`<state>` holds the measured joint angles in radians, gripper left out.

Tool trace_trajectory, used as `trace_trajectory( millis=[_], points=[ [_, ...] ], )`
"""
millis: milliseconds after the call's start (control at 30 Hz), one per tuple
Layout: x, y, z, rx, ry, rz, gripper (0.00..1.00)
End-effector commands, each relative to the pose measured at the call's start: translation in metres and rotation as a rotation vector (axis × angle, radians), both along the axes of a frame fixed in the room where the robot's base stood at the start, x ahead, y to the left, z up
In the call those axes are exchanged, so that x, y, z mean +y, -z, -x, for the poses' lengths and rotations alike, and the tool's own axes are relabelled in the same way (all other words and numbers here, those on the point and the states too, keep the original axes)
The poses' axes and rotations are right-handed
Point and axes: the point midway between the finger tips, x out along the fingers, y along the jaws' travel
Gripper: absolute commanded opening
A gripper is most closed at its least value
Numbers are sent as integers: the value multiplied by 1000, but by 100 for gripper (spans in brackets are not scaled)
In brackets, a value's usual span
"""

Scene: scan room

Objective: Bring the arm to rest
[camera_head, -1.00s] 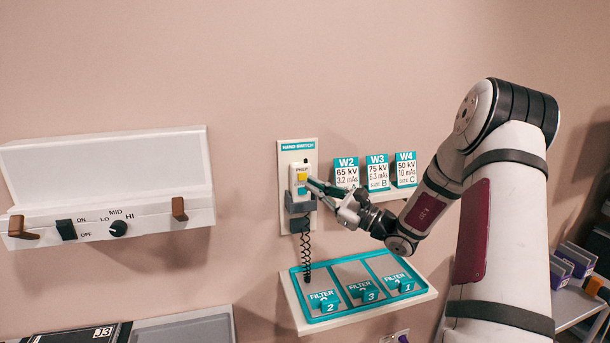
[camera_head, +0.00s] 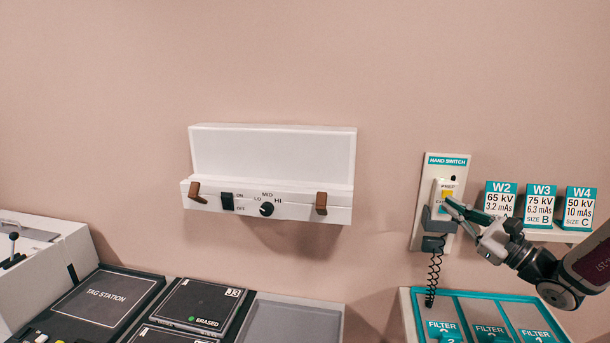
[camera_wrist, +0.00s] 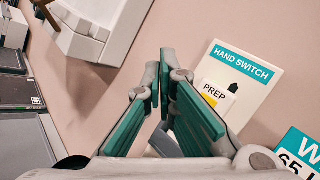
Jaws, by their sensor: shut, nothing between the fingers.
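My gripper (camera_head: 451,207) is at the right in the head view, with its teal fingers shut and empty. Its tips are in front of the hand switch (camera_head: 447,190), a white handle with a yellow PREP button in a grey cradle on the wall plate. I cannot tell whether the tips touch it. The fingers hide part of the switch's lower button. In the wrist view the gripper (camera_wrist: 165,60) points past the left of the hand switch plate (camera_wrist: 257,65). My forearm runs off the right edge of the head view.
A white wall box (camera_head: 270,155) with its lid up hangs left of the switch. Cards W2, W3 and W4 (camera_head: 541,205) stand on a shelf behind my wrist. A teal-rimmed filter tray (camera_head: 412,296) lies below. A tag station (camera_head: 105,297) is at lower left.

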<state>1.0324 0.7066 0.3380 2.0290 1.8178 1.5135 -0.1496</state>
Motion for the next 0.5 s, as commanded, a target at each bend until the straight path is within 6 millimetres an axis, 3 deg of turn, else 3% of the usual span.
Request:
trace_trajectory(
  millis=[167, 300, 500],
  points=[
    [101, -18, 19, 57, -253, 238, 0],
    [173, -20, 57, 106, -460, 477, 0],
    [239, -14, 125, 138, -700, 841, 0]
  ],
)
